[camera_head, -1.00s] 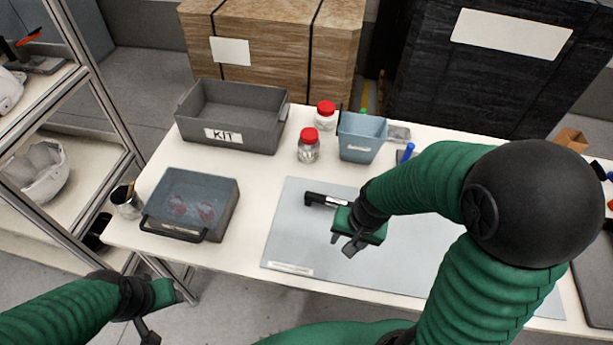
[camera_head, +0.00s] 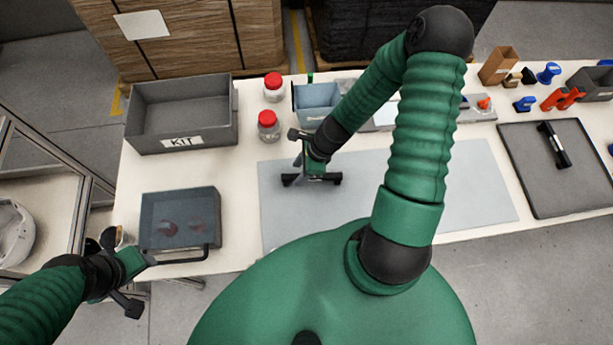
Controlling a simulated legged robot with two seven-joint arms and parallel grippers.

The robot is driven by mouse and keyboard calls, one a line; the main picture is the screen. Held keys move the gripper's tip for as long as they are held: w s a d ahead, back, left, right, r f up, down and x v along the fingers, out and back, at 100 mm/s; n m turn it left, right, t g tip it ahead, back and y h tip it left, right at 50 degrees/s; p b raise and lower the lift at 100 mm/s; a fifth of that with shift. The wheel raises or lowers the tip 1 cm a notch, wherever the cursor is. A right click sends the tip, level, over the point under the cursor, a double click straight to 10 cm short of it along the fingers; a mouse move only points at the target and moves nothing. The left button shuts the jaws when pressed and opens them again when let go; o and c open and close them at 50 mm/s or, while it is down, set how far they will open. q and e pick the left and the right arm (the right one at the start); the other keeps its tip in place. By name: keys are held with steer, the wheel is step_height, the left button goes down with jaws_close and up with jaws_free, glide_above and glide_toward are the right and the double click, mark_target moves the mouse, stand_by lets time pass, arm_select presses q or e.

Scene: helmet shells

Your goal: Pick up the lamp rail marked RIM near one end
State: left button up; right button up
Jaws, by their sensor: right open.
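A short black lamp rail (camera_head: 334,181) lies on the pale grey mat (camera_head: 440,180), running left to right. My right gripper (camera_head: 308,172) is open at the rail and covers its middle, so both rail ends show on either side. Whether the fingers touch it cannot be told, and no marking is readable on it now. A second black rail (camera_head: 553,145) with a small white label lies on the dark tray at the right; its marking is too small to read. My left gripper (camera_head: 135,283) is at the lower left, beside the table edge and away from both rails.
A grey KIT bin (camera_head: 183,142), red-lidded jars (camera_head: 268,126) and a blue bin (camera_head: 316,96) stand behind the mat. A lidded box (camera_head: 181,203) with a black handle is near my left gripper. The dark tray (camera_head: 575,190) is at right. The mat's right side is clear.

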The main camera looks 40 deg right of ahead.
mark_target(296, 176)
steer(key=f, duration=0.4)
steer(key=shift+w+d+f, duration=0.25)
steer(key=shift+w+d, duration=0.05)
steer(key=shift+d, duration=0.1)
steer(key=shift+w+a+f, duration=0.15)
steer(key=shift+a, duration=0.1)
steer(key=shift+w+a, duration=0.1)
steer(key=shift+a, duration=0.75)
steer(key=shift+d, duration=0.35)
steer(key=shift+d+f, duration=0.15)
steer(key=shift+d, duration=0.25)
steer(key=c, duration=0.4)
steer(key=shift+c, duration=1)
steer(key=shift+a, duration=0.1)
steer(key=shift+c, duration=1.3)
arm_select(q)
steer(key=shift+s+d+r, duration=0.4)
steer(key=shift+s+d, duration=0.05)
steer(key=shift+d, duration=0.3)
arm_select(e)
steer(key=shift+a, duration=0.3)
jaws_close()
